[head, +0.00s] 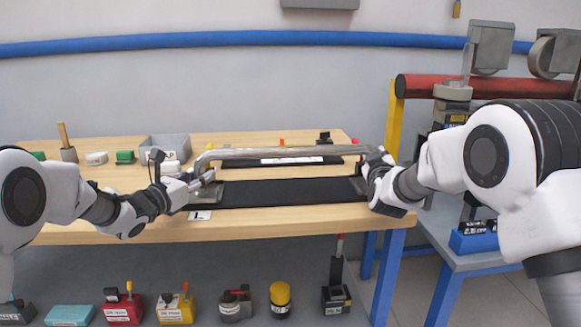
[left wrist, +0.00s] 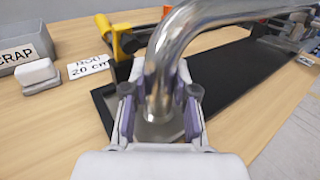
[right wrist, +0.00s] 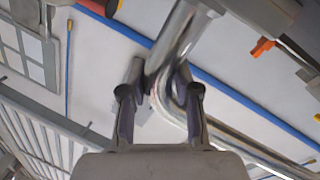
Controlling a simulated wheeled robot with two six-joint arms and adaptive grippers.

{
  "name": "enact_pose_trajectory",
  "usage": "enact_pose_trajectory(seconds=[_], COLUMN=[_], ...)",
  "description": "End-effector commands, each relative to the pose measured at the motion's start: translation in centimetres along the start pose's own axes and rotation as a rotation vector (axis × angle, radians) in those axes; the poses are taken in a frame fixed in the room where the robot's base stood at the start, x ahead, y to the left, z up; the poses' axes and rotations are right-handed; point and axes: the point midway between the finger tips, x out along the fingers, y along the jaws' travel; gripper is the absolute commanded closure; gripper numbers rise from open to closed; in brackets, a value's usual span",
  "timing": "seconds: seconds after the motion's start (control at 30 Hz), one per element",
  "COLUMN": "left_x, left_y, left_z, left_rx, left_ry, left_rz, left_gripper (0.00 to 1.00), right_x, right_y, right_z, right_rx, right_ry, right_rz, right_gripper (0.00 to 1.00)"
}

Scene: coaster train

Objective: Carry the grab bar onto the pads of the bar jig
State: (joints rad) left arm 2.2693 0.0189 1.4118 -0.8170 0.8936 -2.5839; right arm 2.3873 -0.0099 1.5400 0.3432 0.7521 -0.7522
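The grab bar (head: 270,153) is a shiny silver tube with bent ends, spanning between my two grippers above the worktable. A long black base (head: 305,161) with a white label, behind the bar, looks like the bar jig. Its pads cannot be made out.
A black mat (head: 280,192) lies along the table front. A grey scrap bin (head: 165,147), small blocks and a "20 cm" card (left wrist: 90,66) are at left. A red roller (head: 430,86) on a yellow frame stands at right. Several tools sit on the lower shelf.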

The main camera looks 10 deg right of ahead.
Motion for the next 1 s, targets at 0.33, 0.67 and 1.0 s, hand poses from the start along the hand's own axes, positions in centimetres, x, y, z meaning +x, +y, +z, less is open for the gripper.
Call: enact_pose_trajectory(seconds=[0.33, 0.67, 1.0], left_x=[0.0, 0.0, 0.0], left_y=[0.1, 0.1, 0.1], left_z=[0.4, 0.9, 0.9], left_rx=[0.001, 0.001, 0.001], left_ry=[-0.005, -0.005, -0.005], left_rz=[0.001, 0.001, 0.001], left_gripper=[1.0, 1.0, 1.0], right_x=[0.0, 0.0, 0.0], right_y=[0.2, 0.4, 0.4], right_z=[-0.4, -0.8, -0.8], right_rx=[-0.001, -0.002, -0.002], right_ry=[0.005, 0.005, 0.005], right_rz=[0.003, 0.002, 0.002], right_gripper=[1.0, 1.0, 1.0])
